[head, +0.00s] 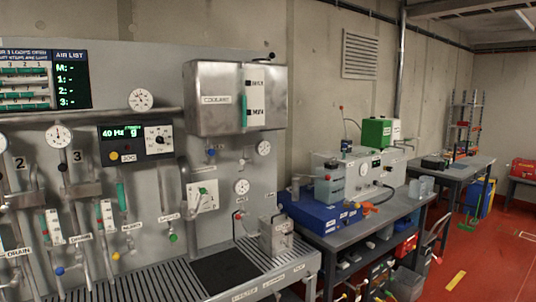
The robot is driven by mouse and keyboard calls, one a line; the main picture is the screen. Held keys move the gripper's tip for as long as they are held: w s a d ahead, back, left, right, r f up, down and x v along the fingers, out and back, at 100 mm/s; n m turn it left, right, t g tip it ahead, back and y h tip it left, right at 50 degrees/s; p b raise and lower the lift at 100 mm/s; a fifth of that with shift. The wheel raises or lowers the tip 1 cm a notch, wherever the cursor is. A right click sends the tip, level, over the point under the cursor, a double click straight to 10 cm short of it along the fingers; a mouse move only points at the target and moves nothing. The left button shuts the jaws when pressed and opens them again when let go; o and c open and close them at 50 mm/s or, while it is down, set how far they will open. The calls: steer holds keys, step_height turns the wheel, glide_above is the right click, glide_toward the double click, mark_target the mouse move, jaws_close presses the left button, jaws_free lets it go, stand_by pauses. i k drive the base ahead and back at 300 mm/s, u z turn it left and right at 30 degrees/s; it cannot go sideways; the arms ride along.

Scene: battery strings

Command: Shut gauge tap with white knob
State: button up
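No part of my gripper shows in the head view. A grey panel carries several round white gauges. One gauge (263,148) sits right of centre under the coolant tank, and another gauge (241,186) sits lower and to its left. A small pale fitting (243,161) shows between them; it is too small to tell whether it is the white knob or how it is turned. A tap with a blue knob (211,153) is to its left. Further gauges are at the upper middle (141,99) and the left (59,136).
The steel coolant tank (213,97) juts out from the panel. A slatted metal bench (190,279) runs below it, with a steel box (276,238) at its right end. A grey workbench (372,224) with equipment stands to the right. Red floor (490,255) is clear at the far right.

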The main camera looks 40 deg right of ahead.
mark_target(242, 162)
steer(key=z, duration=1.1)
